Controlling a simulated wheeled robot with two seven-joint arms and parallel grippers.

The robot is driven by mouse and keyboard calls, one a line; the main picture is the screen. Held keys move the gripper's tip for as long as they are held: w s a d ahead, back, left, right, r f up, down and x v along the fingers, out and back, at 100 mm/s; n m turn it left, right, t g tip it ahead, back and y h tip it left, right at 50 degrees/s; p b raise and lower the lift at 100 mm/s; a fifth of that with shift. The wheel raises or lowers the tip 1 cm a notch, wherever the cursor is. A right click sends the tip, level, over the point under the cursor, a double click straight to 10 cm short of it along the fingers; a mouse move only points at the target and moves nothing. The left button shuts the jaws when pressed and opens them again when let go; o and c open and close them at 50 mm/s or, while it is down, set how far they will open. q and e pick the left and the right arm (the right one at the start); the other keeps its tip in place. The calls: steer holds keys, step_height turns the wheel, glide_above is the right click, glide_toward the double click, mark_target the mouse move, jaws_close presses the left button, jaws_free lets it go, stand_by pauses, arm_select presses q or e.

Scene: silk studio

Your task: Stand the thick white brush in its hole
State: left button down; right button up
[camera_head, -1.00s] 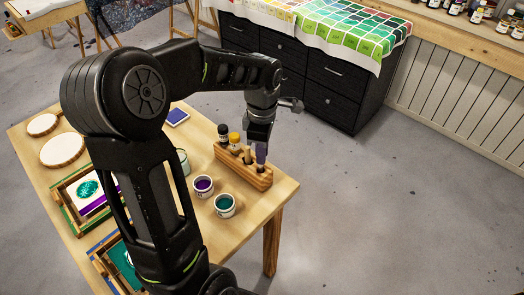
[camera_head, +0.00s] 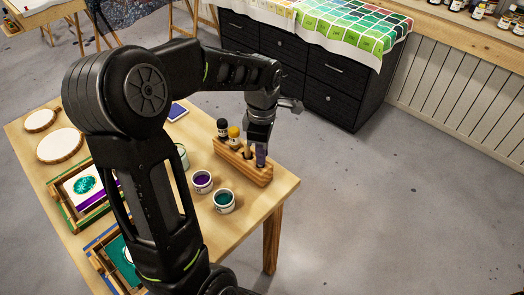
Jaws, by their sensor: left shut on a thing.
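The wooden brush block (camera_head: 231,161) stands near the right end of the wooden table. My left gripper (camera_head: 260,142) points down over the block's right end, shut on a slim, purple-grey brush-like thing (camera_head: 261,158). That thing reaches down to the block's rightmost part. It is small and partly covered by the fingers, so I cannot tell how deep it sits or whether it is the thick white brush. My right gripper is not in view.
A purple paint pot (camera_head: 202,186) and a teal paint pot (camera_head: 224,204) stand in front of the block. Printing frames (camera_head: 84,187) and round white discs (camera_head: 60,146) lie at the left. My left arm covers the table's middle. A black drawer cabinet (camera_head: 335,85) stands behind.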

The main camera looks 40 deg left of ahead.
arm_select(q)
steer(key=shift+f, duration=0.3)
stand_by(0.5)
steer(key=c, duration=1.3)
jaws_free()
step_height(320, 180, up, 8)
steer(key=shift+f+b, duration=0.1)
steer(key=shift+b, duration=0.4)
